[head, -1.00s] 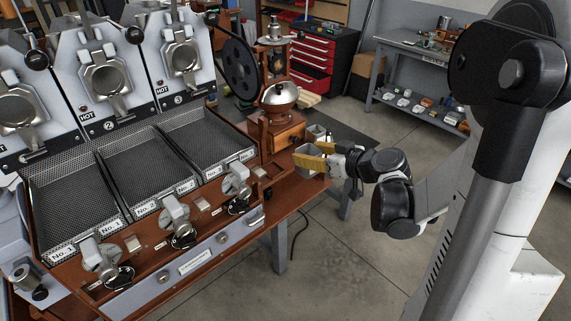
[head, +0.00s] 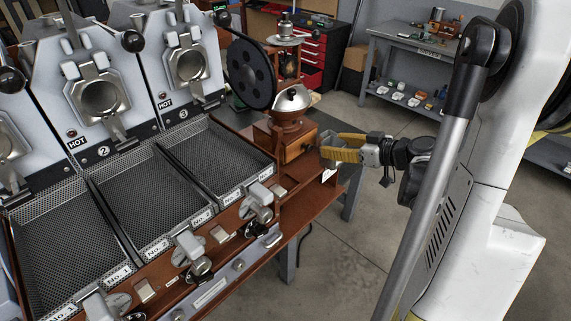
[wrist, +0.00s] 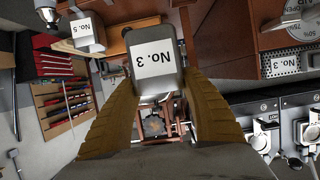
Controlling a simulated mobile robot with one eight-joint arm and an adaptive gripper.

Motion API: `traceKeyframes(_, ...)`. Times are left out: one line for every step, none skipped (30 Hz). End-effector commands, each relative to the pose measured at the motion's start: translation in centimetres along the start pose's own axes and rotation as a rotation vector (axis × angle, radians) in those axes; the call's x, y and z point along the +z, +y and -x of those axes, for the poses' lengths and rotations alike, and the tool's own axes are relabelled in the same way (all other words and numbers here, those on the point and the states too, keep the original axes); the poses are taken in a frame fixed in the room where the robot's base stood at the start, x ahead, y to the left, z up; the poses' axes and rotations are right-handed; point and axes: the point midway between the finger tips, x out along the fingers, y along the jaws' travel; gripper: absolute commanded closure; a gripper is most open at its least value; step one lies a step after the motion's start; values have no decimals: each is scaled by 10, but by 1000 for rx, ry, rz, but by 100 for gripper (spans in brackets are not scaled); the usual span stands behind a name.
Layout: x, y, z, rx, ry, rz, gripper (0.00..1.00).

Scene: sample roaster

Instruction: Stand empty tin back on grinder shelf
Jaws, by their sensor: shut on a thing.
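A small grey metal tin labelled No. 3 (wrist: 155,62) sits between the yellow fingers of my gripper (wrist: 160,88) in the wrist view. Its label appears upside down there. My gripper is shut on this tin. In the head view my gripper (head: 329,151) is beside the grinder (head: 291,104), at the right end of the wooden bench, by the grinder shelf (head: 314,200).
A second tin, labelled No. 5 (wrist: 87,33), stands apart from the held one in the wrist view. Mesh cooling trays (head: 150,200) and sample roasters (head: 100,95) fill the left. A red tool cabinet (head: 312,50) and a grey workbench (head: 410,45) stand behind. Open floor lies right of the bench.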

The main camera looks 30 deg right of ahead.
Motion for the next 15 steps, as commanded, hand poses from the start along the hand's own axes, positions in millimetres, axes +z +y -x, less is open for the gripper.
traceKeyframes(1,0,-2,0,0,0,84)
traceKeyframes(1,0,-4,-1,0,0,84)
traceKeyframes(3,-1,-10,-2,0,0,84)
traceKeyframes(4,-1,-15,-2,0,0,84)
traceKeyframes(5,-2,-22,-3,0,1,84)
traceKeyframes(8,-3,-33,-4,0,2,84)
traceKeyframes(9,-3,-42,-4,0,2,84)
traceKeyframes(11,-4,-51,-5,0,2,84)
traceKeyframes(13,-4,-63,-4,0,2,84)
traceKeyframes(15,-5,-72,-5,-1,3,84)
traceKeyframes(16,-5,-80,-4,0,3,84)
traceKeyframes(17,-6,-91,-5,0,2,84)
traceKeyframes(18,-6,-99,-3,0,1,84)
traceKeyframes(19,-6,-106,-4,0,2,84)
traceKeyframes(20,-7,-114,-3,0,1,84)
